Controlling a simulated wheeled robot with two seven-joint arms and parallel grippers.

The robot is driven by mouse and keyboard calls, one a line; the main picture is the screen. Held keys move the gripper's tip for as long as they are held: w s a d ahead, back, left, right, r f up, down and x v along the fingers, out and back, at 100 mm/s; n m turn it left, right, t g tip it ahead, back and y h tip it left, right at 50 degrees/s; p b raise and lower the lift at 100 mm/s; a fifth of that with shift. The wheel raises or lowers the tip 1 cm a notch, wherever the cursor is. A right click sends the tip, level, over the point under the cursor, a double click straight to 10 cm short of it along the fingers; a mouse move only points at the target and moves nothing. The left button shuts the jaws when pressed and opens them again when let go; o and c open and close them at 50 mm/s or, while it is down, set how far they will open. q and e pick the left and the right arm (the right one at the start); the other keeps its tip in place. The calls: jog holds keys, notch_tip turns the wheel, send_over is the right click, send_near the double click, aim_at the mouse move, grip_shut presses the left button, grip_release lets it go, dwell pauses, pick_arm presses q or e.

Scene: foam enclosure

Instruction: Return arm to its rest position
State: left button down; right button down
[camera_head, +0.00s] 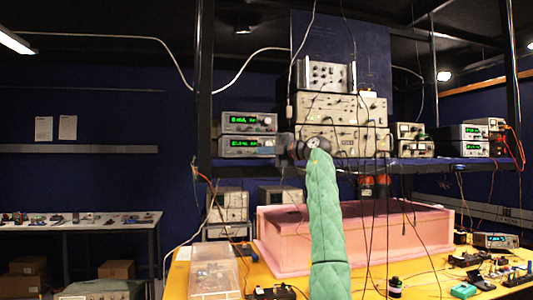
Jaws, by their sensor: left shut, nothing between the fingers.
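My left arm (325,225), in a green quilted sleeve, rises from the bottom middle of the head view and stands nearly upright. At its top is my left gripper (290,147), dark and small against the instrument shelf. It is shut and empty. It appears in front of the stacked instruments, and its distance from them is hard to judge. My right gripper is not in view.
A pink foam enclosure (420,232) sits on the yellow bench (178,278) behind my arm. A clear plastic box (215,275) is at left. Small electronics (480,280) and cables lie at right. Instruments (340,108) fill the shelf above.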

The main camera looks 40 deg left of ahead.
pick_arm(q)
jog(key=shift+w+d, duration=0.1)
jog(key=shift+d, duration=0.75)
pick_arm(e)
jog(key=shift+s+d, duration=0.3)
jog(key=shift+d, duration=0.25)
pick_arm(q)
jog(key=shift+w+d, duration=0.15)
jog(key=shift+w, duration=0.15)
